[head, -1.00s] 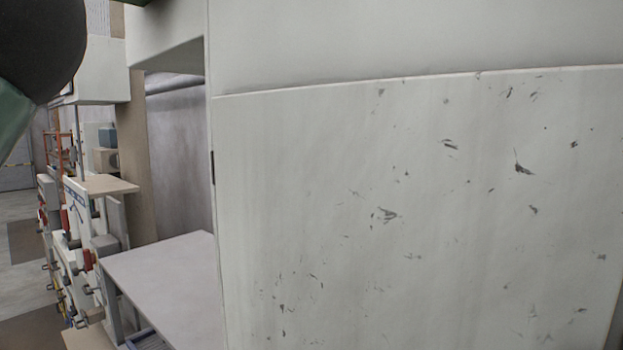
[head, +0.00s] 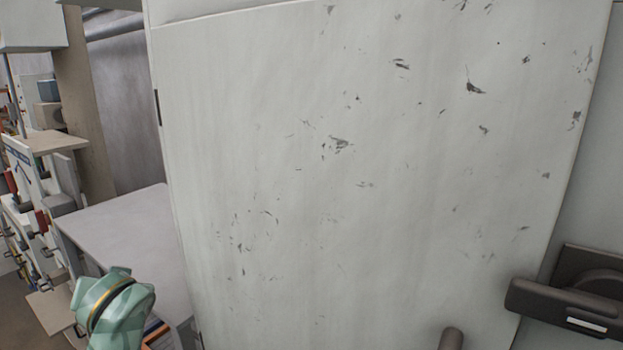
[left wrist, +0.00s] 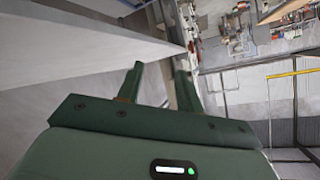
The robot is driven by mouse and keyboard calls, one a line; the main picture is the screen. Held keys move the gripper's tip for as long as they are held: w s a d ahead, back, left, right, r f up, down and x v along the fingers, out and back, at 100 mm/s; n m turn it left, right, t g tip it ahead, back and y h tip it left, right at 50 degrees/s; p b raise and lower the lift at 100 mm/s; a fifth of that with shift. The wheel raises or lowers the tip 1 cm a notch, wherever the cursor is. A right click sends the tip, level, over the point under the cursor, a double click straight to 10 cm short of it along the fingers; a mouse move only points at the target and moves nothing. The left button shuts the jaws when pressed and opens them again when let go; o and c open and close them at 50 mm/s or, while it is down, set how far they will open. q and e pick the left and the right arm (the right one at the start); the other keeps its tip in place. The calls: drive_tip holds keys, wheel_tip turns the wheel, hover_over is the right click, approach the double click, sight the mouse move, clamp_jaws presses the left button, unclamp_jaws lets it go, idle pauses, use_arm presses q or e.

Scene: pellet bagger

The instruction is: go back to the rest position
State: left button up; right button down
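My left gripper (left wrist: 160,74) shows in the left wrist view. Its two dark green fingers stand apart with nothing between them, so it is open and empty. A pale slab-like surface lies left of the fingers in that view. In the head view a light green part of my left arm (head: 112,308) shows at the lower left, in front of the grey table. The left fingers cannot be made out in the head view. My right gripper is in neither view.
A large scuffed white panel (head: 370,190) fills most of the head view. A dark handle (head: 560,304) is at its lower right. A grey table (head: 125,235) stands left of it, and a rack with red clamps (head: 42,222) is at the far left.

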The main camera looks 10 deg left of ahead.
use_arm(q)
drive_tip(key=s+d+f+m+h, duration=0.2)
drive_tip(key=s+d+f+m, duration=0.2)
drive_tip(key=s+f, duration=0.25)
drive_tip(key=s+d+f+m+g+h, duration=0.1)
drive_tip(key=s+d+f+m, duration=0.2)
drive_tip(key=s+f, duration=0.35)
drive_tip(key=s+d+f+m+h, duration=0.2)
drive_tip(key=s+d+f+m, duration=0.2)
drive_tip(key=s+f, duration=0.25)
drive_tip(key=s+d+f+g+h+b, duration=0.1)
drive_tip(key=s+d+f+b, duration=0.15)
drive_tip(key=f, duration=1.05)
drive_tip(key=s+d+f+n+g+h+b, duration=0.15)
drive_tip(key=f+b, duration=0.25)
drive_tip(key=f, duration=0.9)
drive_tip(key=s+d+f+m+g+h+b, duration=0.1)
drive_tip(key=s+f+b, duration=0.25)
drive_tip(key=f, duration=0.85)
drive_tip(key=s+f+n+g+b, duration=0.3)
drive_tip(key=s+f+b, duration=0.3)
drive_tip(key=s+f, duration=1.1)
wheel_tip(320, 180, down, 4)
drive_tip(key=shift+s+a+r+h+b, duration=0.15)
drive_tip(key=shift+s+a+h+b, duration=0.2)
drive_tip(key=shift+s+h+b, duration=0.1)
